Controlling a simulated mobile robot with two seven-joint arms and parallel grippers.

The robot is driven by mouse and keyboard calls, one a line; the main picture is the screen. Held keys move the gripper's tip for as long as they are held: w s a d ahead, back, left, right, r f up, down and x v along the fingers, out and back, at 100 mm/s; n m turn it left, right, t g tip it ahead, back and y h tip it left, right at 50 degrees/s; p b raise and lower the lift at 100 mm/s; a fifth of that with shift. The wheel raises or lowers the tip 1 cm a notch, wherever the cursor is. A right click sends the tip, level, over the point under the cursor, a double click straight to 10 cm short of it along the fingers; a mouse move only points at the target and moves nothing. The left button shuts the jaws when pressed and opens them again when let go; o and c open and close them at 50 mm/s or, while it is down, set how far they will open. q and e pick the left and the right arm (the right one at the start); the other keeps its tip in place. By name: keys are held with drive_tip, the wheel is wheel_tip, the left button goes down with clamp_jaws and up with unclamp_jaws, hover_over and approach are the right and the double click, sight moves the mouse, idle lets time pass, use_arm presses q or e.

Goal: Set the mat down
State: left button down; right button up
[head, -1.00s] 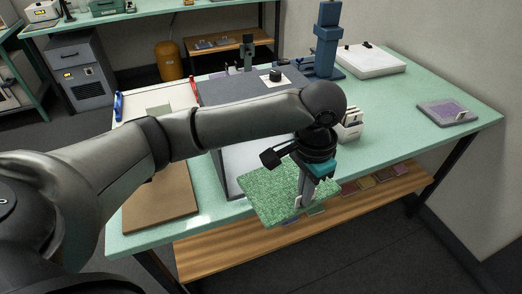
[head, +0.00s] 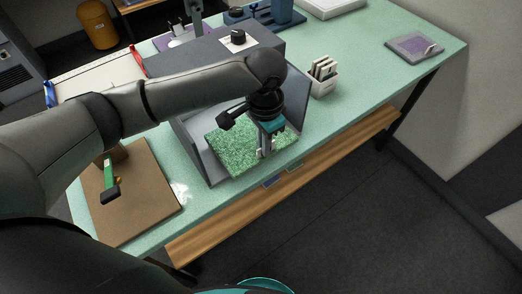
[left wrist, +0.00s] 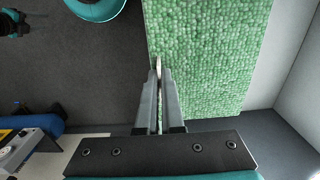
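The mat (head: 233,145) is a green, tufted square. It lies about level between the side walls of an open-fronted grey booth (head: 203,160) on the bench. I cannot tell whether it touches the booth floor. My left gripper (head: 264,152) is at the mat's front edge, fingers pointing down in the head view. In the left wrist view the fingers (left wrist: 159,72) are close together on the edge of the mat (left wrist: 205,55). My right gripper is not in view.
A brown board (head: 130,215) with a green-handled tool (head: 111,185) lies left of the booth. A white holder with cards (head: 323,80) stands to its right. A purple-topped pad (head: 412,46) lies far right. The bench between is clear.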

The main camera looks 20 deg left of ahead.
use_arm(q)
wheel_tip(320, 180, down, 4)
drive_tip(key=shift+r+b, duration=0.1)
drive_tip(key=shift+b, duration=0.25)
drive_tip(key=c, duration=1.1)
unclamp_jaws()
drive_tip(key=shift+f, duration=0.2)
drive_tip(key=shift+o, duration=0.2)
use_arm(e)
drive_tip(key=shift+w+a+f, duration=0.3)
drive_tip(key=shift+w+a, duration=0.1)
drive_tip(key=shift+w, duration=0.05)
use_arm(q)
drive_tip(key=shift+r, duration=0.1)
drive_tip(key=shift+r, duration=0.35)
wheel_tip(320, 180, up, 12)
drive_tip(key=shift+f+p, duration=0.25)
drive_tip(key=shift+p, duration=0.75)
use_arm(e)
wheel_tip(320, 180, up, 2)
